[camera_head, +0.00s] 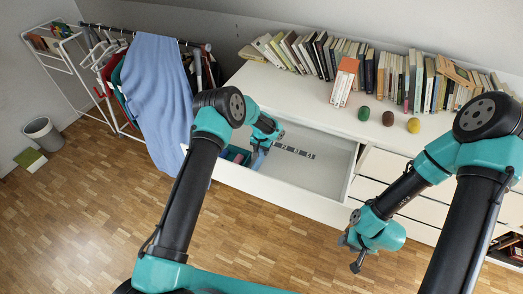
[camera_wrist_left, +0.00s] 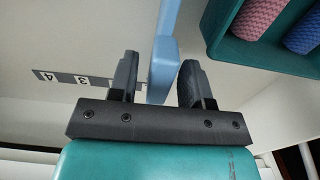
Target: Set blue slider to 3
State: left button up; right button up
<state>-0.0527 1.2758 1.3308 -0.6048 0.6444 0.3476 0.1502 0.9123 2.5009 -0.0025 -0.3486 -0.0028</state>
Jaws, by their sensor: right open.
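The blue slider (camera_wrist_left: 162,70) is a light blue block with a bar running up out of view in the left wrist view. My left gripper (camera_wrist_left: 157,80) is open, with one dark finger on each side of the slider. A small gap shows at the left finger; contact at the right finger is unclear. A grey number scale (camera_wrist_left: 75,79) with 4 and 3 readable lies to the left, its other end hidden behind the finger. The scale (camera_head: 295,152) lies in the open drawer (camera_head: 318,170) in the head view. My right gripper (camera_head: 351,252) is open and empty before the cabinet.
A teal box (camera_wrist_left: 262,52) with pink and blue rolled items stands beside the slider in the drawer. Books (camera_head: 375,75) and several small round objects stand on the white cabinet top. A clothes rack (camera_head: 125,85) with a blue cloth stands left. Floor in front is clear.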

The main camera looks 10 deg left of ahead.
pick_arm(q)
grip_shut()
jog(key=shift+d, duration=0.1)
jog(key=s+d, duration=0.3)
jog(key=d, duration=1)
jog(key=shift+d, duration=0.3)
jog(key=shift+o, duration=0.5)
grip_release()
jog(key=shift+r, duration=0.15)
notch_tip(320, 180, up, 17)
jog(key=shift+a, duration=0.1)
